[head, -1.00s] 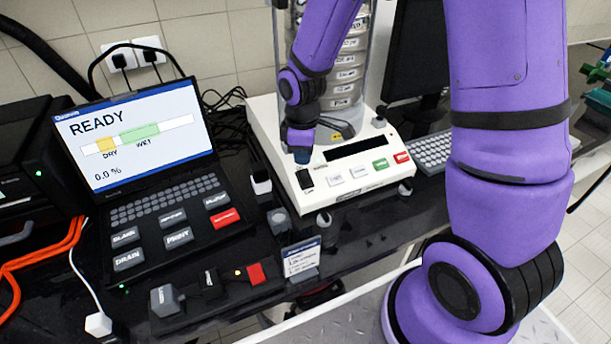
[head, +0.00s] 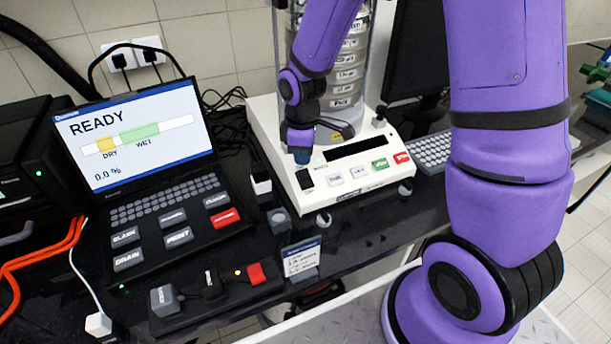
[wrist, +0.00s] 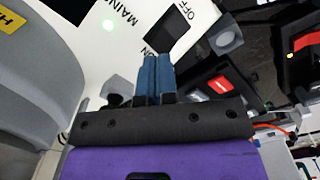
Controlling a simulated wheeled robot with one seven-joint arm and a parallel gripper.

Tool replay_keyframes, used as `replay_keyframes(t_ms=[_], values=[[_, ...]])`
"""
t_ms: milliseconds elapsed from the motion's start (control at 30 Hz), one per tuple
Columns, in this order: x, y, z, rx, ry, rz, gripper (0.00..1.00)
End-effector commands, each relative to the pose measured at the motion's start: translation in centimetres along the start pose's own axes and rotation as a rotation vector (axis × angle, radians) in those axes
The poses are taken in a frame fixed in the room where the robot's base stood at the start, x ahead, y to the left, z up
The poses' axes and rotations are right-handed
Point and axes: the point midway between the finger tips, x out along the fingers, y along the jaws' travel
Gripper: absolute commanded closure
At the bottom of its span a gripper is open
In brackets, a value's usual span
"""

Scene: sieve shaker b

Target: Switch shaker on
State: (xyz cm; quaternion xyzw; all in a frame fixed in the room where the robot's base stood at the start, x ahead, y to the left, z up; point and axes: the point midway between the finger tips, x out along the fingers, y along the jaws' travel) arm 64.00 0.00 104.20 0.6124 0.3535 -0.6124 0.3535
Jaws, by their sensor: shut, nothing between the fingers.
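The sieve shaker is a white base (head: 270,125) with a clear-walled column of stacked sieves (head: 345,75) on it. Its black main switch (head: 305,179) is at the front left corner of the panel. My gripper (head: 302,157) is just above and behind the switch. Its blue fingers (wrist: 157,62) are shut and empty, with tips near the switch's ON end. I cannot tell whether they touch it. The shaker's display (head: 360,148) is dark.
White, green (head: 380,163) and red (head: 402,157) buttons line the shaker's front. A laptop-like unit reading READY (head: 140,130) stands on the left. A small sign (head: 301,258) and a box with a red switch (head: 257,273) sit in front on the dark bench.

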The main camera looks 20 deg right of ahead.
Motion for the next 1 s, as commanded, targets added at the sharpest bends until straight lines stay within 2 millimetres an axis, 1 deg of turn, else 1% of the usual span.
replay_keyframes(t_ms=[1000], values=[[1.3,0.0,0.0,0.0,-0.001,0.0,1.0]])
